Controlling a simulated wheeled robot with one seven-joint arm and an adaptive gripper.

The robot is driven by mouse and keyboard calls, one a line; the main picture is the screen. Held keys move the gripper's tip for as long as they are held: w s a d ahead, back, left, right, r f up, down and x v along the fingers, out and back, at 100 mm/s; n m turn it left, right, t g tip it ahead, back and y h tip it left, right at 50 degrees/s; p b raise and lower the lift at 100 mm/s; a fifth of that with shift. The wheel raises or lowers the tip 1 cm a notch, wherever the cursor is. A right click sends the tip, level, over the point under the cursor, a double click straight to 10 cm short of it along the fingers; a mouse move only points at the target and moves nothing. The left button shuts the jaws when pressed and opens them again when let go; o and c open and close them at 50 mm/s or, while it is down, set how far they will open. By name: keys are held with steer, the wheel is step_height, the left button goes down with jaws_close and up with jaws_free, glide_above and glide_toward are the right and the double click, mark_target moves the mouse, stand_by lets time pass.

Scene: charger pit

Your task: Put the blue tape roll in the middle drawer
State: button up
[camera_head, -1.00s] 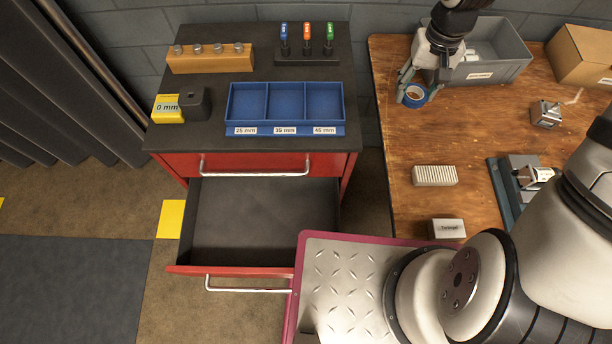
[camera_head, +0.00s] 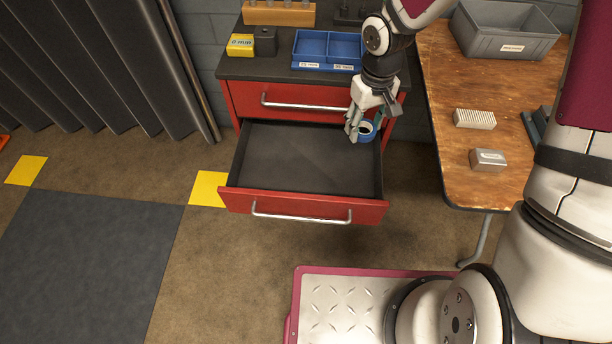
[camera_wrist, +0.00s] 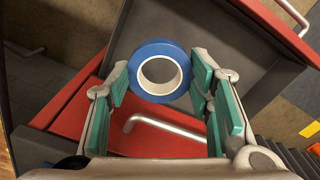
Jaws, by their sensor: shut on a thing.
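The blue tape roll (camera_head: 368,137) is held in my gripper (camera_head: 359,127), over the back right part of the open drawer, close to the red front above it. In the wrist view the roll (camera_wrist: 160,47) sits between the green finger pads of my gripper (camera_wrist: 160,76), its white core facing the camera. The open drawer (camera_head: 310,165) is the second one down in the red cabinet and has a dark, empty inside. The roll's exact height above the drawer floor is hard to tell.
The closed top drawer (camera_head: 300,101) has a protruding handle. On the cabinet top are a blue divided tray (camera_head: 328,50), a yellow block (camera_head: 241,45) and a wooden holder (camera_head: 279,13). At right, the wooden table (camera_head: 455,80) carries a grey bin (camera_head: 505,31) and small blocks.

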mark_target(306, 182)
steer(key=a+f+n+b, duration=0.8)
steer(key=a+f+b, duration=0.2)
steer(key=a+f, duration=0.5)
steer(key=f+b, duration=0.1)
steer(key=f, duration=0.2)
steer(key=d+f+b, duration=0.1)
steer(key=f, duration=0.3)
steer(key=f+b, duration=0.1)
steer(key=f, duration=0.2)
steer(key=shift+d+f, duration=0.15)
steer(key=shift+f, duration=0.15)
steer(key=shift+f, duration=0.2)
steer(key=o, duration=0.8)
steer(key=shift+o, duration=0.9)
steer(key=shift+r, duration=0.15)
